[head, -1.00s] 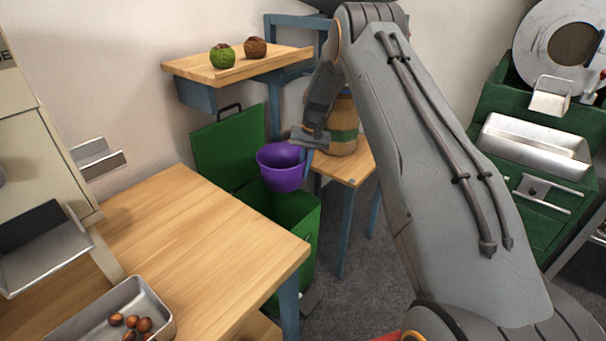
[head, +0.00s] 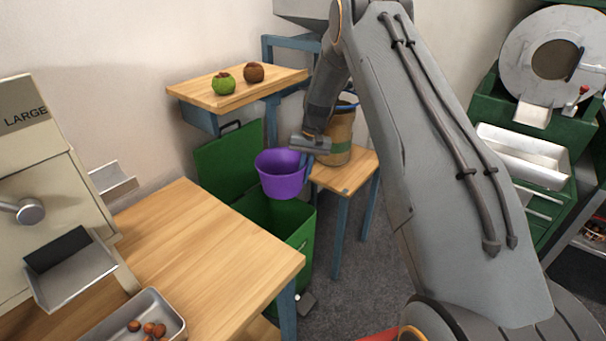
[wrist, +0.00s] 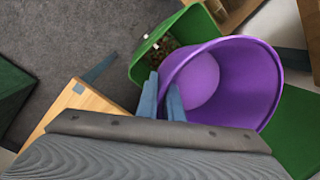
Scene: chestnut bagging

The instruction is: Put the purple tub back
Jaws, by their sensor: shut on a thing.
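The purple tub (head: 281,174) hangs in the air above the open green bin (head: 284,222) in the head view. My gripper (head: 306,158) is shut on the tub's rim at its right side. In the wrist view, the blue-grey fingers (wrist: 161,103) of my gripper pinch the near left part of the rim of the tub (wrist: 250,78). The tub's inside looks empty there. The green bin (wrist: 150,48) shows below the tub, with some brown contents visible, and the tub hides part of it.
A wooden table (head: 215,240) stands left of the bin, with a metal tray (head: 172,318) of chestnuts. A small wooden stand (head: 350,172) with a barrel (head: 342,135) is right of the tub. A shelf (head: 235,98) above holds a green and a brown round thing.

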